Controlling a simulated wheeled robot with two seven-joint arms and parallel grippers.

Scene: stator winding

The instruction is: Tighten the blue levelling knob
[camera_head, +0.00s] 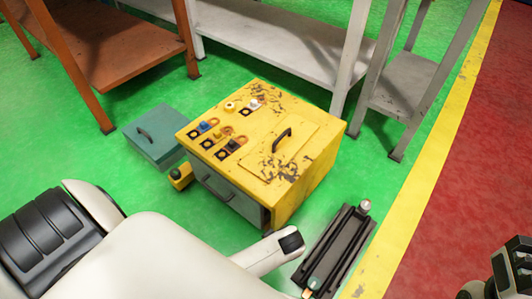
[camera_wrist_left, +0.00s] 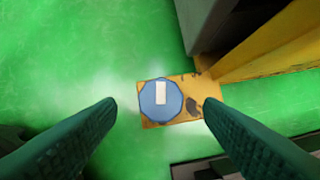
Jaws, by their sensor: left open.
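The blue levelling knob (camera_wrist_left: 160,101), round with a pale rectangular mark on top, sits on a small yellow foot plate (camera_wrist_left: 194,87) by the yellow cabinet's base in the left wrist view. My left gripper (camera_wrist_left: 160,109) is open, its two dark green fingers on either side of the knob, with gaps showing between. I cannot judge its height above the knob. In the head view my own white arm covers this area, so neither the knob nor the left gripper shows. My right gripper (camera_head: 500,277) is partly cut off at the lower right edge.
The yellow cabinet (camera_head: 309,181) has buttons, a top handle and grey front. A teal box (camera_head: 151,135) and another yellow foot (camera_head: 181,176) stand to its left. A black rail-like tray (camera_head: 337,246) lies front right. Shelves stand behind; green floor is open left.

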